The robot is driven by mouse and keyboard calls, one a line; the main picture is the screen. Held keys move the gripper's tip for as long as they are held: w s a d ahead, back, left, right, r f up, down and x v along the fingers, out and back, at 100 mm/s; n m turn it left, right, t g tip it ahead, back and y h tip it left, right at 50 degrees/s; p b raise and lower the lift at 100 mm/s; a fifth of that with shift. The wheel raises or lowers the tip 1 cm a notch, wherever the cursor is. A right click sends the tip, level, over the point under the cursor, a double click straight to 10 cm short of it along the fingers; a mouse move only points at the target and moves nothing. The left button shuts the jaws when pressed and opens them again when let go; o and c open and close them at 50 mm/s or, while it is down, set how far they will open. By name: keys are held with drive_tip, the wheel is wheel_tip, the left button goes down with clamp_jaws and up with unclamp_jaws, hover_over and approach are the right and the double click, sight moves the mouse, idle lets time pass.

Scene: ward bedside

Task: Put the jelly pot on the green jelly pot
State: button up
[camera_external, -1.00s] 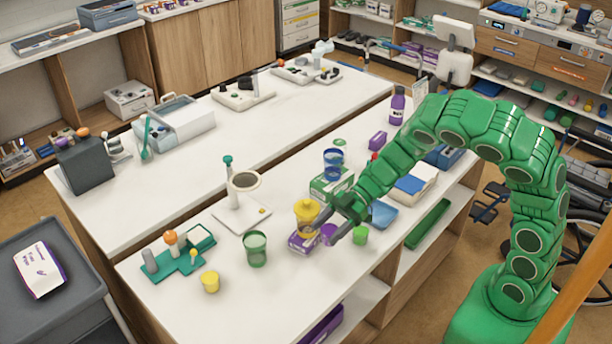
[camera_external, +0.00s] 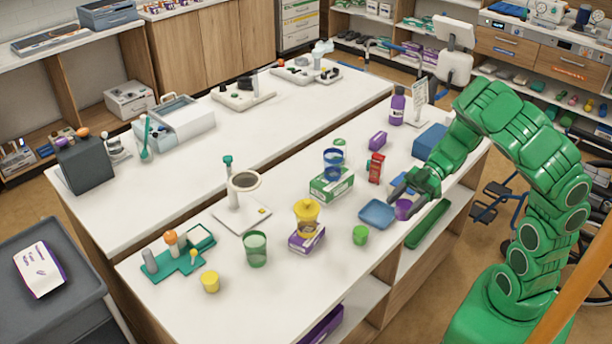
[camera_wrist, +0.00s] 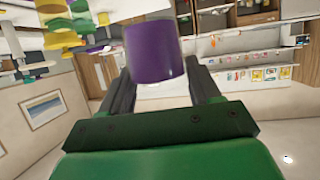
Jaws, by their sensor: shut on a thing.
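The jelly pot is a small purple pot (camera_external: 403,209). My gripper (camera_external: 402,194) is shut on it, near the right-hand side of the table, just right of the blue tray. In the wrist view the purple pot (camera_wrist: 155,50) fills the gap between the two dark fingers. The green jelly pot (camera_external: 360,235) is a small bright green pot on the table, left of and nearer than my gripper, with clear space around it. My gripper is apart from it. The exact height of the held pot above the table is hard to tell.
A blue tray (camera_external: 377,213) lies between my gripper and the green pot. A yellow pot on a purple box (camera_external: 306,237) stands left of the green pot. A blue cup on a green-white box (camera_external: 331,184) and a red box (camera_external: 376,168) are behind. A green beaker (camera_external: 256,250) stands further left.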

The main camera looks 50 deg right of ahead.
drive_tip(key=shift+s+d+r, duration=0.2)
drive_tip(key=shift+s+d, duration=0.4)
drive_tip(key=w+a+f, duration=0.2)
drive_tip(key=w+f, duration=0.2)
drive_tip(key=w, duration=0.5)
hover_over(360, 230)
drive_tip(key=shift+f, duration=2.9)
drive_tip(key=shift+d+f, duration=0.1)
drive_tip(key=shift+f, duration=1.45)
drive_tip(key=shift+f, duration=0.1)
drive_tip(key=o, duration=1.1)
